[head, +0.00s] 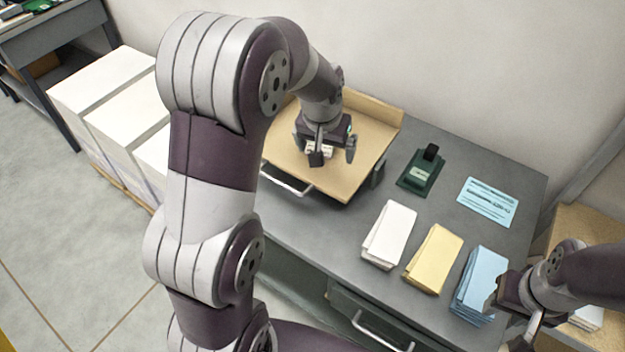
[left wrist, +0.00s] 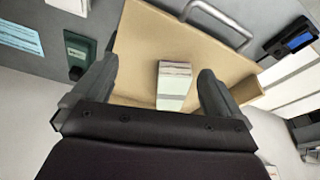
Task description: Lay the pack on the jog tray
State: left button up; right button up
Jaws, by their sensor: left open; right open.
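The jog tray (head: 362,123) is a tan wooden tray with raised walls at the back of the grey bench. A small pack (head: 319,149) with a white and pale green face lies on it, partly hidden by my left gripper (head: 333,155) in the head view. In the left wrist view the pack (left wrist: 175,85) sits between the open fingers, with a gap showing on each side. The tray (left wrist: 150,40) spreads around it. My right gripper (head: 511,318) is open beside the blue paper stack (head: 482,280) at the bench's right front.
A white stack (head: 390,235) and a yellow stack (head: 434,258) stand left of the blue one. A dark green device (head: 421,173) and a light blue printed sheet (head: 487,202) lie behind them. Tall white paper piles (head: 105,85) stand on the floor at left.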

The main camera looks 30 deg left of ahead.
pick_arm(q)
jog(key=s+d+f, duration=0.1)
jog(key=s+d, duration=0.1)
jog(key=s, duration=0.6)
jog(key=s+d+f+m+g, duration=0.1)
jog(key=s+d+f, duration=0.1)
jog(key=s, duration=0.7)
jog(key=shift+s+d+f+m+g, duration=0.15)
jog(key=shift+d+f+m+g, duration=0.05)
jog(key=shift+d+m+g, duration=0.1)
jog(key=shift+s, duration=0.1)
